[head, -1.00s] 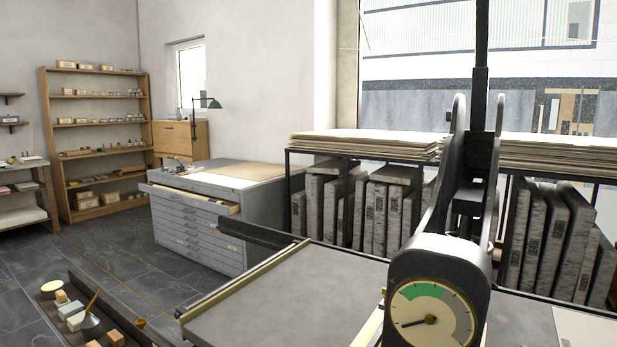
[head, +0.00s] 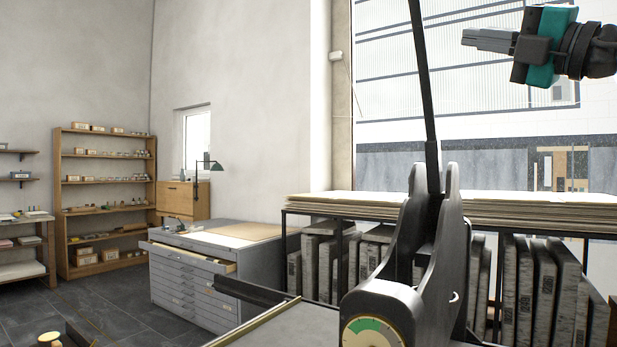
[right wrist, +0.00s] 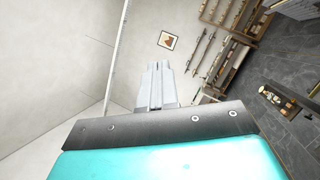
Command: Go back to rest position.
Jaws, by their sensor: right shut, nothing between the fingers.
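My right gripper (head: 468,39) is at the upper right of the head view, raised in front of the window and pointing left. Its grey fingers are together and hold nothing. The right wrist view shows the same closed fingers (right wrist: 157,72) pointing toward a wall and shelves, with nothing between them. My left gripper is in neither view.
A press with a dark upright lever (head: 425,110) and a round dial (head: 371,333) stands in front at lower right. Behind it a rack holds stone slabs (head: 541,285) under stacked paper. A grey drawer cabinet (head: 190,281) has its top drawer ajar. Air around the raised gripper looks clear.

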